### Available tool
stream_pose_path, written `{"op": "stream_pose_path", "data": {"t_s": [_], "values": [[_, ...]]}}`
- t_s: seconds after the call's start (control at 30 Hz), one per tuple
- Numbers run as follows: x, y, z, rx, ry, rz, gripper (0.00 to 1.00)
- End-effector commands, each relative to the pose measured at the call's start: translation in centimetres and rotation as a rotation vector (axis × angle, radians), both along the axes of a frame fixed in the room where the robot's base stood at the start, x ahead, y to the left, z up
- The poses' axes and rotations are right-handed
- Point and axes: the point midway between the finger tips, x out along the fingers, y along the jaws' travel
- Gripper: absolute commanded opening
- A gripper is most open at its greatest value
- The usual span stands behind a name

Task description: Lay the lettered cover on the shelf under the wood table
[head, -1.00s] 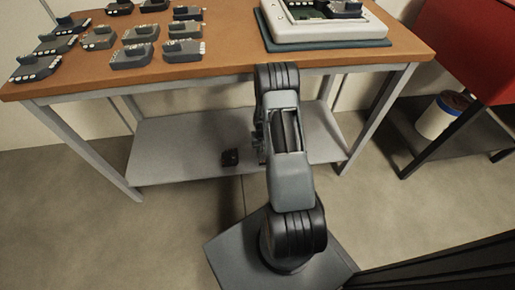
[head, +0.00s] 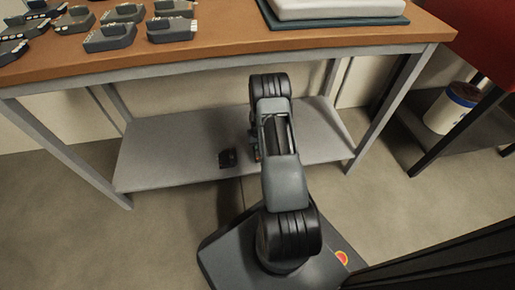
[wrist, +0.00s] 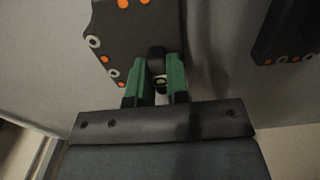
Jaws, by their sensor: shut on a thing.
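My gripper (wrist: 161,82) shows in the wrist view with its two green fingers shut on a dark grey plate with orange dots and pale rings, which I take for the lettered cover (wrist: 135,35). No letters can be made out on it. The plate is in front of the pale grey shelf; whether it touches the shelf I cannot tell. In the head view my arm hides the gripper and most of what it holds. The shelf (head: 165,155) spans under the wood table (head: 230,45).
A small dark block (head: 228,158) lies on the shelf near its front edge; it also shows in the wrist view (wrist: 285,30). The shelf's left part is clear. Several grey devices (head: 110,36) stand on the tabletop. Table legs (head: 75,160) flank the shelf.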

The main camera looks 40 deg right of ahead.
Motion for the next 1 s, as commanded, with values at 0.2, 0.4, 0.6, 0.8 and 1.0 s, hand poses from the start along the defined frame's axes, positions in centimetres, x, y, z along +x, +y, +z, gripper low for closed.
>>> {"op": "stream_pose_path", "data": {"t_s": [0.2,0.4,0.6,0.8,1.0], "values": [[-0.04,-0.22,-0.37,-0.001,-0.002,-0.004,0.0],[-0.01,-0.13,-0.64,0.0,-0.001,-0.002,0.0],[0.04,-0.04,-0.67,-0.001,-0.002,0.0,0.32],[0.02,-0.04,-0.68,-0.001,-0.002,-0.001,0.42],[0.03,-0.05,-0.26,-0.001,-0.002,-0.001,0.42]]}}
